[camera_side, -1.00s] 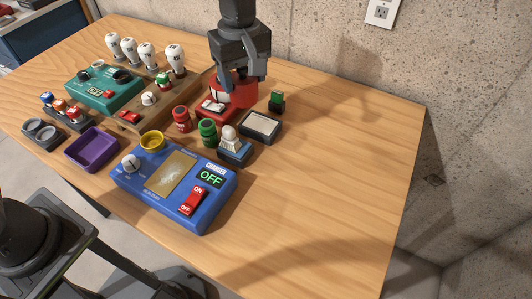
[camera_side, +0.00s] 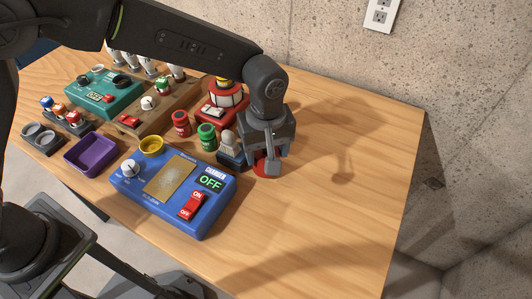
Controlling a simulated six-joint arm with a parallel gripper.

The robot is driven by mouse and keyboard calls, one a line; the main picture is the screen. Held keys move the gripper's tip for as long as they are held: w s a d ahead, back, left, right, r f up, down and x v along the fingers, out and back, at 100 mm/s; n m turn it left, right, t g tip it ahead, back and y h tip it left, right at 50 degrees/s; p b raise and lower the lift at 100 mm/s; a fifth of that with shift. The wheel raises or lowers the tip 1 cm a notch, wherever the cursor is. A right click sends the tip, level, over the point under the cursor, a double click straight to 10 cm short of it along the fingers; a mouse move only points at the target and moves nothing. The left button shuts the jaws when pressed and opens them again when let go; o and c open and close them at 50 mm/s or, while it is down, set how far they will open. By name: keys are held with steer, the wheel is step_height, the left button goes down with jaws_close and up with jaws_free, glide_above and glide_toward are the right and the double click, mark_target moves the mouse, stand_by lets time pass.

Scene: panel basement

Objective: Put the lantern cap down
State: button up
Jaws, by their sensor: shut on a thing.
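The red lantern cap (camera_side: 261,163) shows partly between and below my gripper's fingers, low over the bare wood right of a small blue-and-white piece. I cannot tell whether it touches the table. My gripper (camera_side: 266,165) points down and is shut on the cap, hiding much of it. The red lantern (camera_side: 221,104) stands farther back, its top uncovered. A white band and a yellow part show above its red base.
The blue charger (camera_side: 172,190), reading OFF, lies front left of my gripper. Red (camera_side: 181,122) and green (camera_side: 206,136) cylinders and the blue-and-white piece (camera_side: 230,147) stand close on its left. The table (camera_side: 335,190) is clear to the right.

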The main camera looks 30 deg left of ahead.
steer(key=shift+f, duration=0.85)
steer(key=o, duration=0.9)
steer(key=shift+f, duration=0.15)
step_height(320, 180, up, 12)
steer(key=shift+r, duration=0.2)
